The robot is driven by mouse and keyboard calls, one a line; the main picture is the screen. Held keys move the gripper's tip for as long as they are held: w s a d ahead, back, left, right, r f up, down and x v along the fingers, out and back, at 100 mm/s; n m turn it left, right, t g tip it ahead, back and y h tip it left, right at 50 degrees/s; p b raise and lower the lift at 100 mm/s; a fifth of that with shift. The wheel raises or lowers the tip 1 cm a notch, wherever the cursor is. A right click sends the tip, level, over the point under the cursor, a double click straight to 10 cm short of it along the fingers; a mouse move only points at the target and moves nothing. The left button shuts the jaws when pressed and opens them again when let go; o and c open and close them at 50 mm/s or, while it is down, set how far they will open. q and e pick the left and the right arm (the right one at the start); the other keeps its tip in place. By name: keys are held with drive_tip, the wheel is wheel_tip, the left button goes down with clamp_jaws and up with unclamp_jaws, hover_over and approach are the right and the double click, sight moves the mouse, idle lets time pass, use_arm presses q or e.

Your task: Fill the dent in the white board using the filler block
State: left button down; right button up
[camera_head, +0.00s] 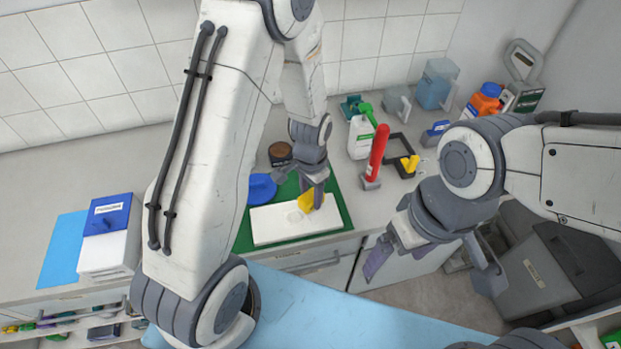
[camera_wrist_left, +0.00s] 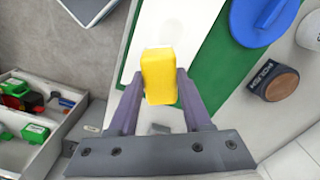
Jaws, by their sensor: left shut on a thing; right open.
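The white board (camera_head: 270,227) lies flat on a green mat (camera_head: 333,186) on the counter. A shallow dent (camera_head: 295,215) shows faintly near its middle. My left gripper (camera_head: 314,190) is shut on the yellow filler block (camera_head: 306,201), which is at the board just right of the dent in the head view. I cannot tell whether the block touches the board. In the left wrist view the filler block (camera_wrist_left: 159,76) sits between the fingertips and covers part of the white board (camera_wrist_left: 170,25). My right gripper (camera_head: 432,265) is open and empty, right of the board and beyond the counter's front edge.
A blue round-topped item (camera_head: 262,189) and a dark jar (camera_head: 280,153) stand left of and behind the board.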

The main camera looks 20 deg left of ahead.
sight(311, 196)
use_arm(q)
drive_tip(key=shift+r+p, duration=1.4)
drive_tip(key=shift+r, duration=0.55)
